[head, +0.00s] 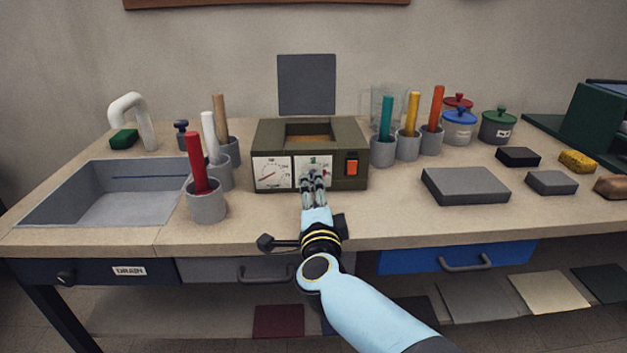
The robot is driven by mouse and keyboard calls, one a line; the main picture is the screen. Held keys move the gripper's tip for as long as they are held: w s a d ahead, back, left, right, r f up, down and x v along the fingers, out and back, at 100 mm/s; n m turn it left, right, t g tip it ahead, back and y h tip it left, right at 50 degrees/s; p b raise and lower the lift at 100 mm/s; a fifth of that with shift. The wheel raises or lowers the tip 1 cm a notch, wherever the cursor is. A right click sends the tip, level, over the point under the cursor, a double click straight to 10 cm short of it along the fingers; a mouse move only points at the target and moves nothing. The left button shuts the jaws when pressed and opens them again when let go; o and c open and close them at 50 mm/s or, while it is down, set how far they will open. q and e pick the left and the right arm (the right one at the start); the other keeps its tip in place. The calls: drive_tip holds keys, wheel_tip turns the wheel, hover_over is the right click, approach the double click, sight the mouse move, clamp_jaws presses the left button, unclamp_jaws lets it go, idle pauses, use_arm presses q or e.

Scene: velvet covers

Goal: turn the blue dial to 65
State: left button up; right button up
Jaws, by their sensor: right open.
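An olive box-shaped device (262,140) stands at the middle of the bench, with two white dial faces on its front. The left dial face (272,173) shows a red pointer and small scale marks too small to read. The right dial face (326,164) is mostly hidden behind my right gripper; a bit of green shows on it. I cannot make out a blue dial or its reading. My right gripper (313,178) is open, its fingers in front of the right dial face; whether they touch the knob I cannot tell. My left gripper is not in view.
An orange switch (351,167) sits right of the dials. Grey cups with coloured sticks, such as the red one (196,160), flank the device. A sink (128,200) lies at left, a grey block (464,185) at right. Bare bench top (400,215) shows in front.

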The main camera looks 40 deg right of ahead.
drive_tip(key=x, duration=0.5)
drive_tip(key=shift+w+d, duration=0.15)
drive_tip(key=shift+w, duration=0.2)
clamp_jaws()
